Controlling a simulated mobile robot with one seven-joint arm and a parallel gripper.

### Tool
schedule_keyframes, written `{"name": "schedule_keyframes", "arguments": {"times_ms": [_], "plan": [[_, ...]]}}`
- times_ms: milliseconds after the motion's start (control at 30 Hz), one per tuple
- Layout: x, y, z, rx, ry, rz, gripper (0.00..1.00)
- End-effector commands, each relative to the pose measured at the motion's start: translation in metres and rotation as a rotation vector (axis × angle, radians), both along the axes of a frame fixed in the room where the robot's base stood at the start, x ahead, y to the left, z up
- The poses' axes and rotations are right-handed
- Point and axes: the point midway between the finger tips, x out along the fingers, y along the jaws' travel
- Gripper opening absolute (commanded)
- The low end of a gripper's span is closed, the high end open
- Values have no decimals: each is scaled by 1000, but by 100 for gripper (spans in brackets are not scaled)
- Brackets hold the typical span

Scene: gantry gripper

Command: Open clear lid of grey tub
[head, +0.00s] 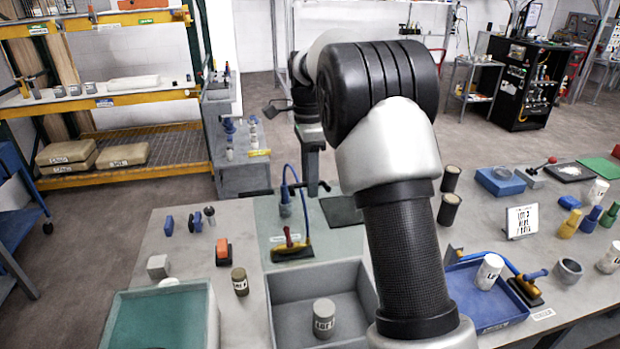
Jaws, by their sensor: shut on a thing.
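A light grey tub (207,328) stands at the front left of the table. A flat teal-tinted surface (155,318) fills its top; I cannot tell whether this is a clear lid or the tub's inside. A second grey tub (290,280) stands to its right, with a grey labelled canister (324,318) upright inside. No lid shows over that canister, and my arm hides the tub's right side. My arm comes down in front of the table and leaves the picture at the bottom. My gripper is out of view, so its hold does not show.
A blue tray (475,303) with a white canister (489,271) lies right of my arm. Several bottles and tools crowd the right side.

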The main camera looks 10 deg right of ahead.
Motion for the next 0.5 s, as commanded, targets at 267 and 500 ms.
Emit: {"name": "schedule_keyframes", "arguments": {"times_ms": [267, 500], "plan": [[5, 0, 7, -1, -19, 1, 29], [8, 0, 47, -1, -25, 1, 29]]}}
